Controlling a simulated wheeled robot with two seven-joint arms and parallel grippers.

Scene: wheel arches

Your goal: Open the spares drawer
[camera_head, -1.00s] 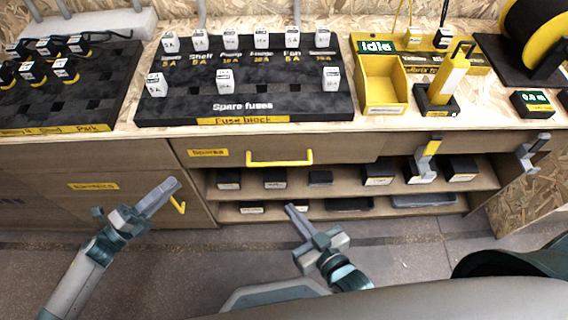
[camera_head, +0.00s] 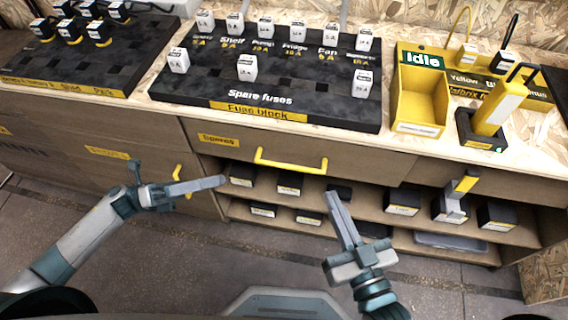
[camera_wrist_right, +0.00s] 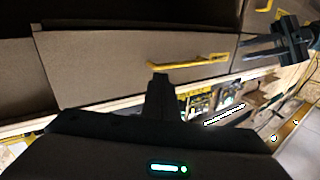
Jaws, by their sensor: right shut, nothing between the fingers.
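The spares drawer (camera_head: 225,151) is in the bench front below the fuse block, its front flush with the cabinet. It has a yellow label and a yellow bar handle (camera_head: 290,163). The handle also shows in the right wrist view (camera_wrist_right: 188,62). My right gripper (camera_head: 331,194) is shut and empty, below and right of the handle and apart from it. Its dark fingers show in the right wrist view (camera_wrist_right: 159,82). My left gripper (camera_head: 222,182) is left of and below the handle, touching nothing visible; its finger gap is unclear. It also shows in the right wrist view (camera_wrist_right: 245,48).
Open shelves (camera_head: 375,212) with black boxes lie under the drawer. A cabinet door with a yellow handle (camera_head: 181,180) is at the left. The fuse block (camera_head: 265,108), a yellow bin (camera_head: 420,105) and a yellow-handled tool (camera_head: 495,108) stand on the bench top.

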